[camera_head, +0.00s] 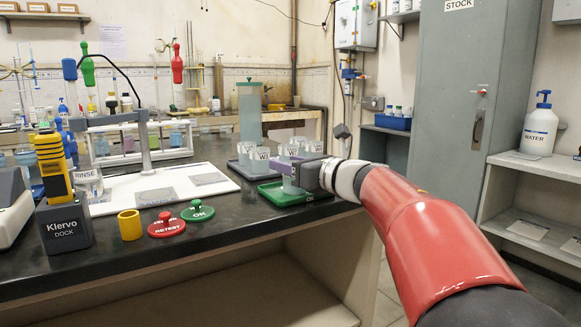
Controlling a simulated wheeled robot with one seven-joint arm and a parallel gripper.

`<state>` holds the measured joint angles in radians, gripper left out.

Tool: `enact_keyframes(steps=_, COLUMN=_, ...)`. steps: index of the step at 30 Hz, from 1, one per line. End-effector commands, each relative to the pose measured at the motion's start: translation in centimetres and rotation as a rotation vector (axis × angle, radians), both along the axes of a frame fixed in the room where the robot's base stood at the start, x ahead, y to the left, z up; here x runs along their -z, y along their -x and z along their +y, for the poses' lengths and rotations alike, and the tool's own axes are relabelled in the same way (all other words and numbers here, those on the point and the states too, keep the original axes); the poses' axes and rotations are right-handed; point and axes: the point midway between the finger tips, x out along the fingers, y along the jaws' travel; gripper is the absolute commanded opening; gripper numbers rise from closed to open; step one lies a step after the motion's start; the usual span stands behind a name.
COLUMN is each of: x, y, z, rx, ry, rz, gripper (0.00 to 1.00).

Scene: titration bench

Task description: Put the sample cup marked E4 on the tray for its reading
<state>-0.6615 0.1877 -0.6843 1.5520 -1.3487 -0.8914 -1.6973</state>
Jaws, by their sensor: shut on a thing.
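My gripper (303,173) is shut on a clear sample cup (292,186) at the right end of the bench. The cup is upright, over or on a green tray (268,197); I cannot tell whether it touches the tray. The jaws hide much of the cup, and I cannot read its mark. Other cups stand behind, some with a W label, on dark trays; one W cup (260,160) is left of my gripper. No E4 mark is readable anywhere.
A white titration stand base (125,192) lies left of the green tray. Red (167,225) and green (197,211) discs, a yellow cup (129,224) and the Klervo dock (64,225) line the front edge. A tall greenish cylinder (249,115) stands behind the cups.

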Motion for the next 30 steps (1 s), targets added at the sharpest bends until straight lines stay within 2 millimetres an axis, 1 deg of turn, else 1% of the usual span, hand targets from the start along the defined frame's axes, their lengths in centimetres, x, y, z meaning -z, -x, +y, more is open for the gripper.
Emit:
enact_keyframes(steps=7, x=0.1, y=0.0, z=0.0, rx=0.0, ry=0.0, rz=0.0, gripper=0.21)
enact_keyframes(steps=8, x=0.1, y=0.0, z=0.0, rx=0.0, ry=0.0, rz=0.0, gripper=0.51)
enact_keyframes(steps=12, x=0.0, y=0.0, z=0.0, rx=0.0, ry=0.0, rz=0.0, gripper=0.69)
enact_keyframes(steps=22, x=-0.2, y=0.0, z=0.0, rx=-0.001, ry=0.0, rz=0.0, gripper=0.7)
enact_keyframes(steps=26, x=-0.1, y=0.9, z=-1.2, rx=0.002, ry=-0.004, rz=-0.001, gripper=0.7)
enact_keyframes(steps=29, x=-0.1, y=2.2, z=-2.6, rx=0.001, ry=-0.004, rz=-0.002, gripper=0.7)
enact_keyframes(steps=30, x=-0.1, y=2.8, z=-3.3, rx=0.002, ry=-0.005, rz=-0.002, gripper=0.7)
